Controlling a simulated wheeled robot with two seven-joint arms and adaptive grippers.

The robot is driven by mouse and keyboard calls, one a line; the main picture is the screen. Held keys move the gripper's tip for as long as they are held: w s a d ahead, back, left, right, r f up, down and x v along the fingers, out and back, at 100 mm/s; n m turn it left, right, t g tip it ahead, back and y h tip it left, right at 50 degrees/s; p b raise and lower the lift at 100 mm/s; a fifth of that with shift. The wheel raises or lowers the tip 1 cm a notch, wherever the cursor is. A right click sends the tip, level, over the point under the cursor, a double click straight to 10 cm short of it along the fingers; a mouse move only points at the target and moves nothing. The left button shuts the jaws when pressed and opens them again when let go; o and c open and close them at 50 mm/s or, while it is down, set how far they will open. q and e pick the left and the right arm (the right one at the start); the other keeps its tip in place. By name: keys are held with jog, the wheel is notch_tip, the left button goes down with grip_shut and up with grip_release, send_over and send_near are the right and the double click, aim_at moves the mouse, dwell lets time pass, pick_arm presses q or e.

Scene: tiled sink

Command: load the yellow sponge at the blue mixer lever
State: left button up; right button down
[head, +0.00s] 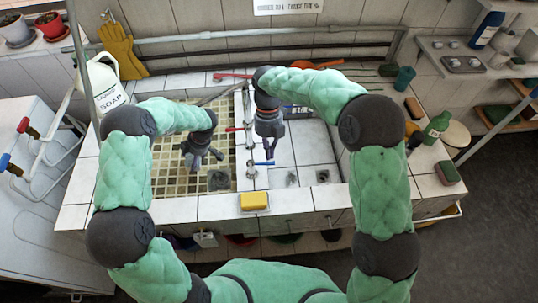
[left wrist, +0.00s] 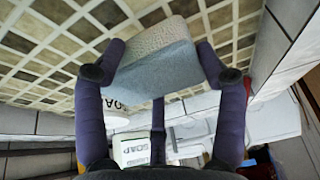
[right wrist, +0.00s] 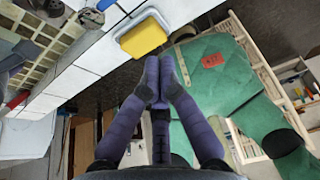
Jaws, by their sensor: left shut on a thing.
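The yellow sponge (head: 254,201) lies in a pale dish on the white tiled front ledge, and it also shows in the right wrist view (right wrist: 143,37). The blue mixer lever (head: 264,163) is on a tap on the divider between the basins, behind the sponge. My left gripper (head: 203,158) is over the tan-tiled left basin. In the left wrist view it is shut on a grey-blue block (left wrist: 158,60), gripped between its fingers. My right gripper (head: 269,143) points down just behind the blue lever. In the right wrist view its fingers are together and empty, apart from the sponge.
A red lever (head: 236,129) is further back on the divider. The white right basin (head: 312,145) is mostly clear. A white soap jug (head: 103,85) stands at the left.

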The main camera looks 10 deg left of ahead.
aim_at(269, 163)
jog(key=shift+w+f, duration=0.15)
jog(key=shift+f, duration=1.35)
jog(key=shift+w+f, duration=0.15)
jog(key=shift+f, duration=1.4)
jog(key=shift+w+f, duration=0.15)
jog(key=shift+f, duration=1.35)
jog(key=shift+w+a, duration=0.1)
jog(key=shift+w, duration=0.45)
